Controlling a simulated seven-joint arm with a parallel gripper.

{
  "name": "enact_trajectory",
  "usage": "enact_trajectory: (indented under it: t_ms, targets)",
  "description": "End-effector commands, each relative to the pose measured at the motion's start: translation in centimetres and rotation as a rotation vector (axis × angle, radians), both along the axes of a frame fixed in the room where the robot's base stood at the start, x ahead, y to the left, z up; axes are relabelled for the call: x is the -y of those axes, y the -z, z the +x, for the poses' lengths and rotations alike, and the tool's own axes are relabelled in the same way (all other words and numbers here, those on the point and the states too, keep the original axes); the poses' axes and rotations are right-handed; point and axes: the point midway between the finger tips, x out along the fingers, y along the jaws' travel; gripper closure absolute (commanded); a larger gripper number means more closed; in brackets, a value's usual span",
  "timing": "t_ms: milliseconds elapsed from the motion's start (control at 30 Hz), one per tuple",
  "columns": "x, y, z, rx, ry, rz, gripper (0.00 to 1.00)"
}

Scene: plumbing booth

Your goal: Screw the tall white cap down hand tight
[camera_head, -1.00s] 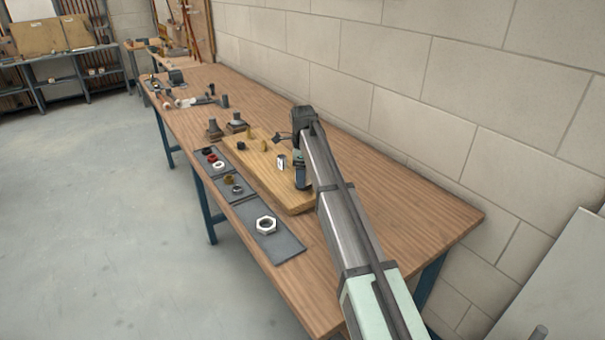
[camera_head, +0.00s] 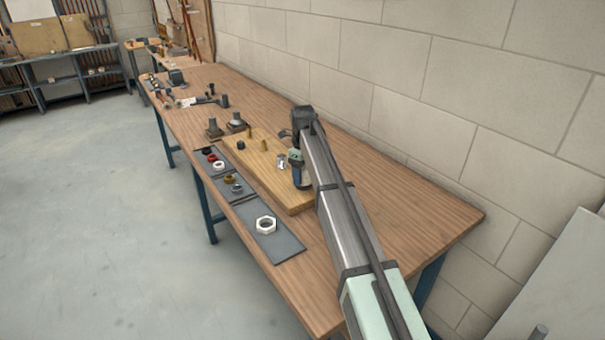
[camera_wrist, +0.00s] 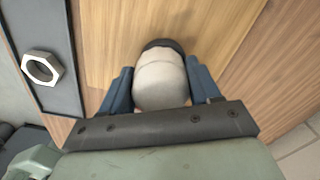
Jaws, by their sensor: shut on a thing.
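The tall white cap (camera_wrist: 160,85) is between my gripper's blue fingers in the wrist view, seen from above. My gripper (camera_wrist: 160,92) is shut on it. A dark ring shows at the far edge of the cap; what is under the cap is hidden, so I cannot tell how it sits on a thread. In the head view my gripper (camera_head: 299,178) is low over the right part of the wooden board (camera_head: 295,207), and my arm hides much of that spot. I cannot make out the cap there.
A large hex nut (camera_head: 265,225) lies on a dark mat (camera_head: 285,246) left of the board; it also shows in the wrist view (camera_wrist: 42,67). Smaller rings lie on other mats. Short fittings (camera_head: 240,145) stand on the board. The bench's right end is clear.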

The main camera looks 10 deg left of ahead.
Motion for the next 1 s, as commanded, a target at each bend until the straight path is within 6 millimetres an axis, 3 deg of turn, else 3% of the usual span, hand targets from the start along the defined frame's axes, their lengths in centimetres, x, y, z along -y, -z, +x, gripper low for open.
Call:
enact_trajectory:
  t_ms: [167,500,833,867,1000]
  targets:
    - [0.01,0.03,0.04,0.000,0.067,0.000,0.68]
    - [0.07,0.14,0.13,0.000,0.372,0.000,0.68]
    - [0.09,0.20,0.15,0.000,0.420,-0.001,0.68]
    - [0.10,0.20,0.14,0.000,0.420,-0.001,0.36]
    - [0.09,0.18,0.15,0.000,0.418,0.000,0.23]
